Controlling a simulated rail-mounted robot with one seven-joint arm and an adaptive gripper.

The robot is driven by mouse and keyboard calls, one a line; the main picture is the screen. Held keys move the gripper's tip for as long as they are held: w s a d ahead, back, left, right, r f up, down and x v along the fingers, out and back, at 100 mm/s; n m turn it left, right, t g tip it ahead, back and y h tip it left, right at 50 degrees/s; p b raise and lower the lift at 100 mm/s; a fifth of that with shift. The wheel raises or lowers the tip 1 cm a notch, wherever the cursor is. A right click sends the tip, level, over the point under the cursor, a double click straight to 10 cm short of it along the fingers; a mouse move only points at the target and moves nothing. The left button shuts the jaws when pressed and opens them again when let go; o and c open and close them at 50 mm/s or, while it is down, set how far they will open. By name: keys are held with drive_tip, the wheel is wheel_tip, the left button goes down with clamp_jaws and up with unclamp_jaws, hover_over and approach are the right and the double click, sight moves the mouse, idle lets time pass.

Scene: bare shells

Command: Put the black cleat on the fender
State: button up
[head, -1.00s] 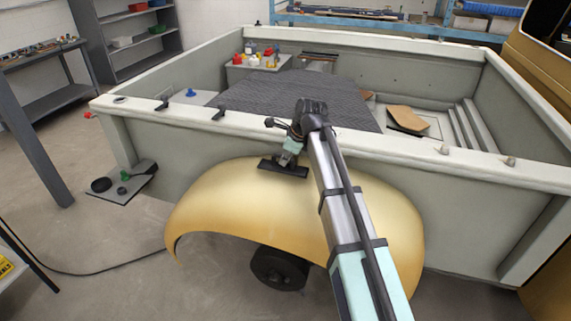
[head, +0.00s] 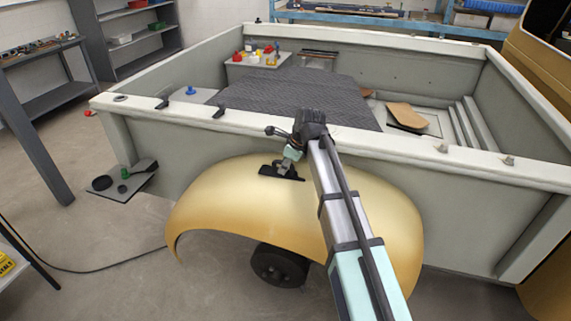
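The yellow fender (head: 225,205) curves out from the side of the pale truck bed. A flat black piece (head: 268,171) lies on top of the fender. My gripper (head: 283,170) points down right at it, its fingers over the middle of the piece. The fingers are small and partly lost against the black, so I cannot tell whether they are open or shut, or whether the black piece is the cleat or a pad under it.
My arm crosses the fender's right half. The bed's near rail (head: 390,148) runs just behind my gripper. A grey mat with small items (head: 126,184) lies on the floor at left. The fender's left half is clear.

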drive_tip(key=shift+r, duration=0.1)
drive_tip(key=b+v, duration=0.2)
drive_tip(key=v, duration=1)
idle(2.1)
